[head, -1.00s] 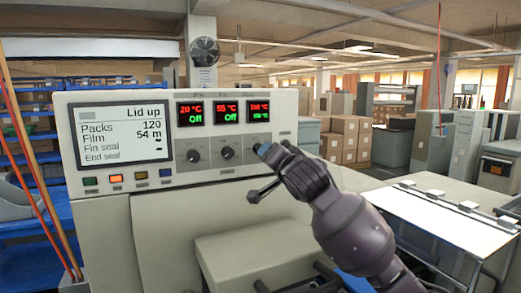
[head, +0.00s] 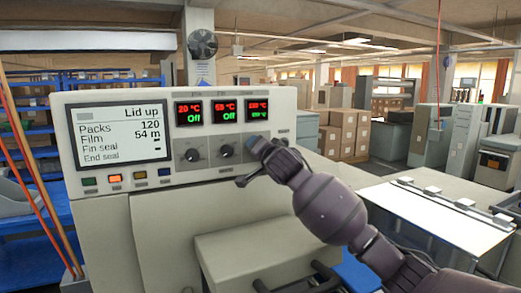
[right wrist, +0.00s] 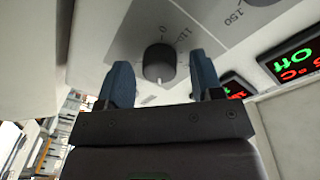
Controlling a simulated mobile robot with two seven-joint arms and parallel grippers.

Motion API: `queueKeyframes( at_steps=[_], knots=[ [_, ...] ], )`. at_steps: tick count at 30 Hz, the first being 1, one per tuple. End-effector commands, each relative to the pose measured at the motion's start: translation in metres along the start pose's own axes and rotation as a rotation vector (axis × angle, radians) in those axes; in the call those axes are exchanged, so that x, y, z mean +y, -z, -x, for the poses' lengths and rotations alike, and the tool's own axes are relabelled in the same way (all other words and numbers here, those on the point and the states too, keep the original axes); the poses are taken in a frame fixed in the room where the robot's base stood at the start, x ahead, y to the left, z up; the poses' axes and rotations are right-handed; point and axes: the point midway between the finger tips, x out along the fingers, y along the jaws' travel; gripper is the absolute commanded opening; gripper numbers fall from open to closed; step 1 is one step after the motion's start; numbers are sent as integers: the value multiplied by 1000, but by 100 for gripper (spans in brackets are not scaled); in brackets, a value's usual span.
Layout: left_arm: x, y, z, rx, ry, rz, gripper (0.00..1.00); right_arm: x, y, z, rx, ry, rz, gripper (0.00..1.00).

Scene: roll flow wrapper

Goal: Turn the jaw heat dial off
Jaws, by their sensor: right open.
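The control panel (head: 112,132) carries a row of dials under three small displays. The left dial (head: 192,155) and middle dial (head: 226,151) are in plain sight in the head view; the right one is hidden behind my right gripper (head: 255,146). In the right wrist view a black dial (right wrist: 158,59) with a white mark stands between the two blue fingertips of my open right gripper (right wrist: 161,76). I see no clear contact. My left gripper is out of view.
A large screen (head: 122,133) reading "Lid up" fills the panel's left side, above several coloured buttons (head: 115,178). A pale machine housing (head: 250,250) lies below the panel. A white table (head: 430,218) stands at the right.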

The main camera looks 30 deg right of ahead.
Motion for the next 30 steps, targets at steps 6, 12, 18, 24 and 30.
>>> queueKeyframes(
  at_steps=[6, 12, 18, 24, 30],
  knots=[
    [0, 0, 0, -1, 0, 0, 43, 0, 0, 0, 0, 0, 0, 40],
    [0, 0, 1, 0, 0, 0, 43, 0, 0, 0, 0, 0, 0, 11],
    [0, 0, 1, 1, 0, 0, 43, 0, 0, 0, 0, 0, 13, 11],
    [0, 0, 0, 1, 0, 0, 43, 0, -1, 0, 3, 4, 82, 11],
    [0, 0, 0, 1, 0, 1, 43, 1, -1, 0, 11, 11, 223, 11]
  ],
)
